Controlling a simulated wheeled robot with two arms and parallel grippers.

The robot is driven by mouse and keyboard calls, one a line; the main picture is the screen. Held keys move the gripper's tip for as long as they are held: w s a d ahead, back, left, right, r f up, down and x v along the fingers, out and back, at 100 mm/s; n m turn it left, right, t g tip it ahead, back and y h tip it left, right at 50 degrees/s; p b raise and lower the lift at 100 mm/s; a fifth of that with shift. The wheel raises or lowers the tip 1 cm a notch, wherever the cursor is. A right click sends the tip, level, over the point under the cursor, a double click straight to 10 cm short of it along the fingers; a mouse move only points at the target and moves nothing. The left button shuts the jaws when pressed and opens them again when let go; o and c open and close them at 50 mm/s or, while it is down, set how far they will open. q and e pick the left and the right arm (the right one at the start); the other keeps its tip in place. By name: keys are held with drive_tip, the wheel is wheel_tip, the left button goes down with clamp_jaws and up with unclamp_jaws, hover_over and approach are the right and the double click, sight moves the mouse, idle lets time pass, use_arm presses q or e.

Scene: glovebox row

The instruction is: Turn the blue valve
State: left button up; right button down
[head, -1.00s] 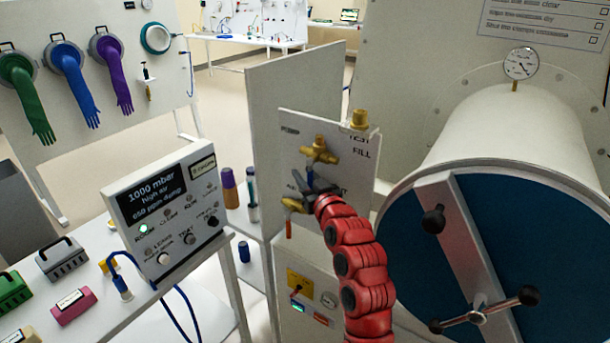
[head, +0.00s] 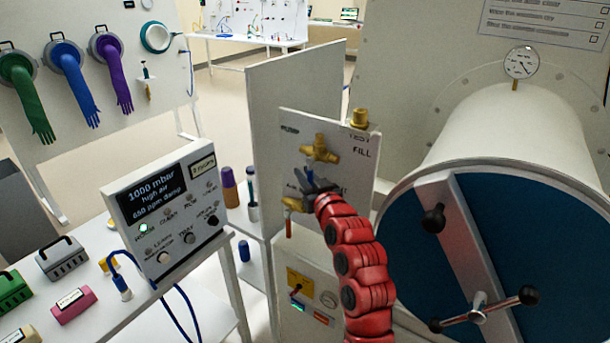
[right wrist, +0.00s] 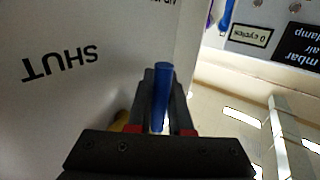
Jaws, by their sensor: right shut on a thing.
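The blue valve's lever (head: 309,173) sits below the upper brass fitting (head: 319,149) on the pale valve panel. My right gripper (head: 314,185), on the red arm, is at the panel and covers much of the valve. In the right wrist view the blue lever (right wrist: 162,85) stands between the two dark fingers, and my right gripper (right wrist: 162,108) is shut on it. The word SHUT shows on the panel (right wrist: 100,110) beside it. The valve's body is mostly hidden by the gripper. My left gripper is not in view.
A red-handled valve (head: 289,226) sits just below left of my gripper. The large drum with a blue door (head: 420,270) and its spoked handle (head: 478,315) stand close on the right. A control box (head: 165,215) stands on the table at left. A tall plate (head: 290,95) rises behind the panel.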

idle(0.8)
drive_tip(key=shift+w+a+r+m+t+b, duration=0.35)
drive_tip(key=shift+m+t+b, duration=0.6)
drive_tip(key=shift+b, duration=1.05)
drive_tip(key=shift+w+a+r+m+t+b, duration=0.2)
drive_tip(key=shift+a+r+m+t+b, duration=0.25)
drive_tip(key=shift+m+t+b, duration=1.05)
drive_tip(key=shift+w+a+r+m+t+b, duration=0.3)
drive_tip(key=shift+r+t+b, duration=0.2)
drive_tip(key=shift+b, duration=2)
drive_tip(key=c, duration=1.1)
unclamp_jaws()
drive_tip(key=shift+s+f, duration=0.1)
drive_tip(key=shift+s, duration=0.05)
